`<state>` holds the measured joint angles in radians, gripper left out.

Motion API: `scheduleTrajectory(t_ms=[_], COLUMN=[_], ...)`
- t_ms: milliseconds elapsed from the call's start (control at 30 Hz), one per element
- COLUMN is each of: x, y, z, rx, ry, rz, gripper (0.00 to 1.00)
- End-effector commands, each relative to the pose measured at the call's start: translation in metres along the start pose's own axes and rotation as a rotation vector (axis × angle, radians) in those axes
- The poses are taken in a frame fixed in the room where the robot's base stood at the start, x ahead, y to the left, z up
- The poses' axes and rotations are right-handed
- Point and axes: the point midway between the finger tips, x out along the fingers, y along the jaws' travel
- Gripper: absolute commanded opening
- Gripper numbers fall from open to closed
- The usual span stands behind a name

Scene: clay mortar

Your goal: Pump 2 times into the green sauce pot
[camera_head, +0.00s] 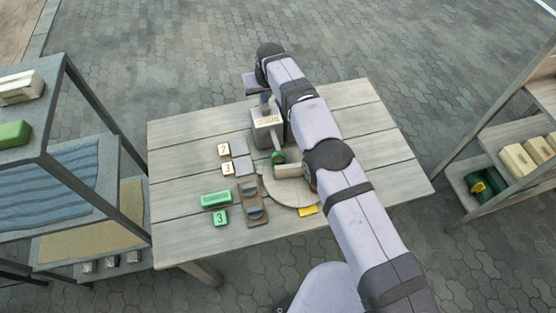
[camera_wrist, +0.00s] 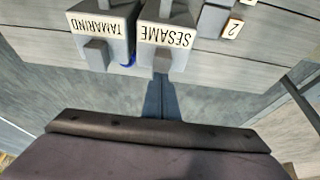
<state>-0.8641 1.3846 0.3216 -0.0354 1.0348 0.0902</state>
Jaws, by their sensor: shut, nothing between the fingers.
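A grey sauce dispenser (camera_head: 265,121) with a white label stands at the back of the table. In the wrist view a dispenser labelled SESAME (camera_wrist: 166,35) stands beside one labelled TAMARIND (camera_wrist: 98,28), both upside down in the picture. A small round green thing (camera_head: 279,157), perhaps the green sauce pot, sits in front of the dispenser by a grey round plate (camera_head: 290,190). My gripper (camera_head: 265,103) points down at the top of the labelled dispenser. It is shut and holds nothing. Whether it touches the pump head is unclear. My arm hides the second dispenser in the head view.
Number tiles 2 (camera_head: 223,150) and 3 (camera_head: 228,169), a green block (camera_head: 215,198), a green 3 tile (camera_head: 220,217) and a brown board (camera_head: 255,204) lie left of the plate. A yellow piece (camera_head: 308,210) lies in front. Shelves flank the table.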

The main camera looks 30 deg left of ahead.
Motion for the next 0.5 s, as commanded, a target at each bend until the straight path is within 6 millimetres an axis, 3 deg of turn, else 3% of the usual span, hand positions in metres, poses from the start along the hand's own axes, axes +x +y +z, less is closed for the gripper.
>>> scheduleTrajectory(t_ms=[500], x=[0.0104], y=[0.0001], z=[0.0051], rx=[0.000], ry=[-0.002], rz=[0.000], gripper=[0.00])
